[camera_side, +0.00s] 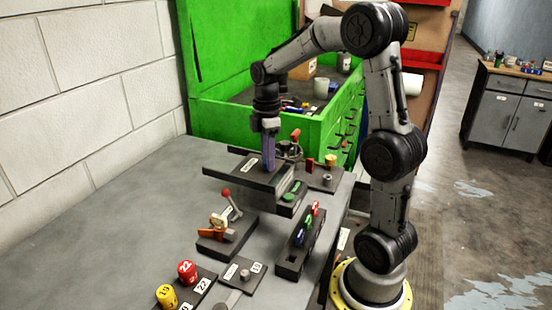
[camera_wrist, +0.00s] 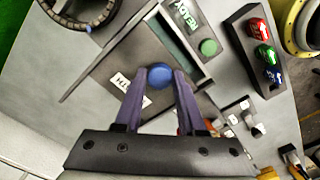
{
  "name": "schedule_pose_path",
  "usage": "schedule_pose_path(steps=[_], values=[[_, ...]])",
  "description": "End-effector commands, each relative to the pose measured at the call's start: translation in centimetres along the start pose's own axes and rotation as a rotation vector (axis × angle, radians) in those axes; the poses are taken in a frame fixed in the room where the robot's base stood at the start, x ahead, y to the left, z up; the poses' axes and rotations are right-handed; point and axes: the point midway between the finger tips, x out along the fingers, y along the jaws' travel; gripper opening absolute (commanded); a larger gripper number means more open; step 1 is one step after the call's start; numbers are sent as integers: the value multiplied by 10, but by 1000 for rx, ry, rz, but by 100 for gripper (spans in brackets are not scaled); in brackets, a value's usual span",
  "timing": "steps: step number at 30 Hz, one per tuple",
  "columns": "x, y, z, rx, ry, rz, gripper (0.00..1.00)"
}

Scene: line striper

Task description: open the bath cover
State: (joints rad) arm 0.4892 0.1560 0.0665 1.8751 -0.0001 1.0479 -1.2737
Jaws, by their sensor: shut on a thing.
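The bath cover (camera_wrist: 118,62) is a dark flat plate with a white label and a round blue knob (camera_wrist: 160,76). In the side view the cover (camera_side: 232,171) lies on the grey bench below my wrist. My gripper (camera_wrist: 160,80) is shut on the blue knob, with one purple finger on each side of it. In the side view my gripper (camera_side: 268,166) points down onto the plate, and its fingers hide the knob. A narrow greenish-grey strip (camera_wrist: 187,58) shows between the cover's right edge and a dark frame. I cannot tell how deep it is.
A block with a READY label and green button (camera_wrist: 208,47) stands right of the cover. Beyond it is a dark block (camera_wrist: 256,50) with coloured buttons. A red-knobbed lever (camera_side: 226,193) stands in front. A green cabinet (camera_side: 215,115) is behind. The bench's left side is clear.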

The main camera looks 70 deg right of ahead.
Motion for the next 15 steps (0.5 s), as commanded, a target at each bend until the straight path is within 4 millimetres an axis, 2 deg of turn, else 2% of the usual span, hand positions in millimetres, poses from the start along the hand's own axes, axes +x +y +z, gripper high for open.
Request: schedule_pose_path(steps=[3,7,15], values=[[-1,22,-22,-5,3,8,0],[-1,40,-40,-4,3,8,0],[-2,56,-56,-1,3,9,0]])
